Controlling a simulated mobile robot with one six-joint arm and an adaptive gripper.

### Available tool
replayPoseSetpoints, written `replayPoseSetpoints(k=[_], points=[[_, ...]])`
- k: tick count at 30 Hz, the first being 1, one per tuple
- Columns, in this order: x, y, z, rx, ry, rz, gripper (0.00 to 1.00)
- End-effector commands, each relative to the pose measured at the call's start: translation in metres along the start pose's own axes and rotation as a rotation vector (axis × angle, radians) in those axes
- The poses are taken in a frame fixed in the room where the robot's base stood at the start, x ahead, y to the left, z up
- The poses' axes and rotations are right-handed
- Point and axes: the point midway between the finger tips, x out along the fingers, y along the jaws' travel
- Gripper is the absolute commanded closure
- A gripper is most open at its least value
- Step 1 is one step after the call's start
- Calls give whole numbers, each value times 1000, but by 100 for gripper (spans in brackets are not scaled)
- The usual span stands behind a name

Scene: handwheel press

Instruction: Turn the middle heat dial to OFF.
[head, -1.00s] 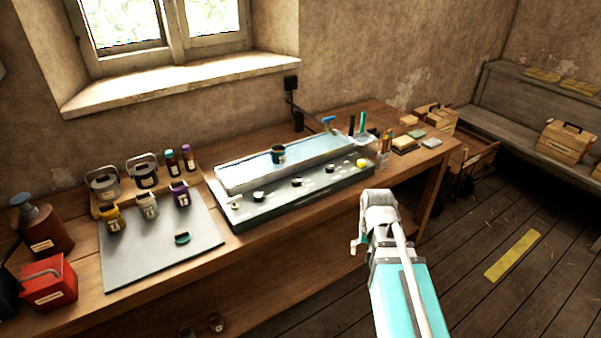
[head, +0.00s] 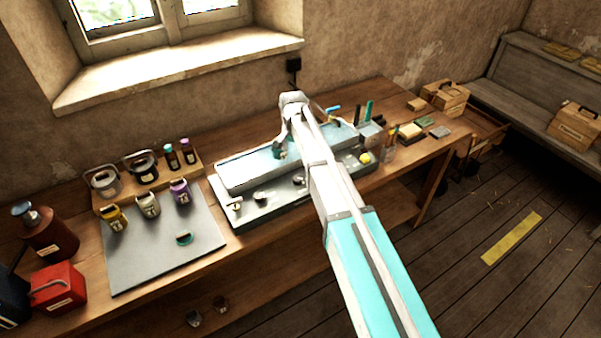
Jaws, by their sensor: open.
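The long hot plate unit (head: 232,178) sits on the workbench with dark round heat dials along its sloped front. The middle heat dial (head: 298,180) shows just left of my forearm, partly covered; its pointer and marks are too small to read. The left dial (head: 260,196) is clear, and the right dial is hidden behind my arm. My gripper (head: 284,141) is open, pointing down above the plate, behind the dial row. It overlaps a small dark teal-topped pot (head: 280,153) on the plate; I cannot tell whether they touch. My gripper appears apart from the middle dial.
A yellow knob (head: 366,158) and a small pale fitting (head: 235,205) mark the unit's ends. A grey mat (head: 150,255) with small labelled pots lies left. Brushes (head: 391,140) and blocks stand right. The window sill (head: 180,74) juts out behind my arm.

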Motion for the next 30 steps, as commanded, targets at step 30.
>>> replayPoseSetpoints(k=[30], points=[[45,18,-16,28,0,0,13]])
